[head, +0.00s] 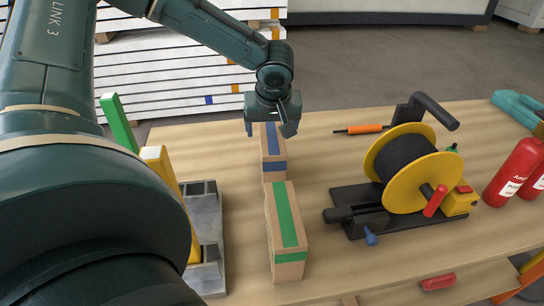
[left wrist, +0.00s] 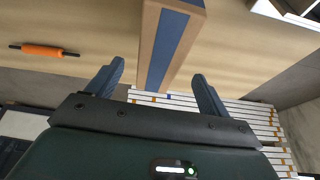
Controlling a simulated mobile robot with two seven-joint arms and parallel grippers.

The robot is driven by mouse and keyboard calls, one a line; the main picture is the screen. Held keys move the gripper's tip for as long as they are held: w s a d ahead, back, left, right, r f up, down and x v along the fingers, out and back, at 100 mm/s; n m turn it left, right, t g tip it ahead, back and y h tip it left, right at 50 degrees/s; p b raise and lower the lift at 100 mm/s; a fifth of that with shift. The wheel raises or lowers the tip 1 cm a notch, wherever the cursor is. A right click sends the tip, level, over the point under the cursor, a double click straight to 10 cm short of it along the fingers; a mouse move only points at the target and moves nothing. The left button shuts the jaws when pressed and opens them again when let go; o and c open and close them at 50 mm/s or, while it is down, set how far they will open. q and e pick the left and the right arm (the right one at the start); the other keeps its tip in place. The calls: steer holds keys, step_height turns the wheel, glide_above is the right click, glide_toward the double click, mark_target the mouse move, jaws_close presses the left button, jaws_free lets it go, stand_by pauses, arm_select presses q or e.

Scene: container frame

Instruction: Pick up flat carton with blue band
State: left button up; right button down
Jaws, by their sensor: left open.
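The flat carton with the blue band (head: 273,165) stands on the wooden table, behind a carton with a green band (head: 287,230). My left gripper (head: 272,132) is at the far end of the blue-banded carton, pointing down. In the left wrist view the blue-banded carton (left wrist: 171,45) extends from the top edge toward the space between the two fingers (left wrist: 160,88). The fingers are apart, with nothing gripped between them. Whether the fingertips touch the carton cannot be told. My right gripper is not in view.
A yellow cable reel (head: 408,165) stands on the right of the table (head: 330,265). An orange-handled tool (head: 362,129) lies behind it. Red extinguishers (head: 515,172) stand at the far right. A grey holder (head: 207,240) with upright pieces is at left. A red block (head: 437,282) lies in front.

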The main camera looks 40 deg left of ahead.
mark_target(272, 136)
arm_select(q)
steer(key=shift+x, duration=3.1)
steer(key=shift+s+d, duration=0.1)
steer(key=shift+d, duration=0.1)
steer(key=shift+f+b, duration=0.3)
steer(key=shift+c, duration=0.3)
steer(key=c, duration=1.3)
